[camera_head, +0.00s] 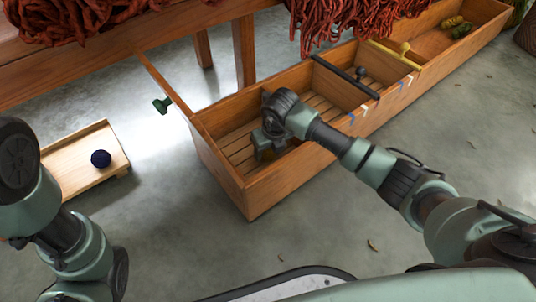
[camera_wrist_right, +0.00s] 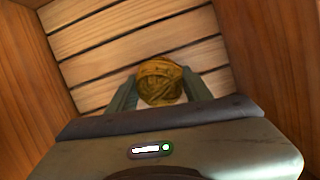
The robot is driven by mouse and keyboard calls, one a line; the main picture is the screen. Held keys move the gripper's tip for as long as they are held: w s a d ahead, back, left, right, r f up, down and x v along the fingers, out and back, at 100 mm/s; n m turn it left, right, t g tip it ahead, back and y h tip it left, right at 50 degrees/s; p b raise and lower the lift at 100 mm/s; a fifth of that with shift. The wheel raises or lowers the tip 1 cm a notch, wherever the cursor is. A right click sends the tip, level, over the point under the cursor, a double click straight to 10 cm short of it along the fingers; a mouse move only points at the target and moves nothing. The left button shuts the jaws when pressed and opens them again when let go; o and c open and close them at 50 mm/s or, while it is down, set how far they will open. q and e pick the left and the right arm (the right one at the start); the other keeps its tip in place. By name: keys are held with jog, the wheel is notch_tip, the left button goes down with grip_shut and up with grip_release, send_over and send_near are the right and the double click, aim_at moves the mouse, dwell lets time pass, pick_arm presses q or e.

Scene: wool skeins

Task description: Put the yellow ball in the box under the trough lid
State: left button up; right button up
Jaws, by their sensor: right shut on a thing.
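The yellow ball (camera_wrist_right: 160,82) of wool is between the fingers of my right gripper (camera_wrist_right: 158,95), which is shut on it. In the right wrist view the ball is just above or on a slatted wooden floor; I cannot tell which. In the head view my right gripper (camera_head: 268,143) reaches down into the nearest compartment of the long wooden trough (camera_head: 225,178) and hides the ball. A thin wooden panel (camera_head: 165,85) with a green knob (camera_head: 162,105), apparently a lid, stands open at this compartment's left end. My left gripper is out of view.
A black bar (camera_head: 345,78) and a yellow bar (camera_head: 395,55) with a yellow knob (camera_head: 404,47) cross the trough. A dark blue knob (camera_head: 360,72) is between them. Yellow-green balls (camera_head: 461,30) lie in the far compartment. A tray (camera_head: 75,175) holds a navy ball (camera_head: 101,159).

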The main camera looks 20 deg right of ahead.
jog(key=shift+r, duration=0.15)
jog(key=o, duration=1.5)
jog(key=p+v, duration=0.8)
jog(key=v, duration=0.4)
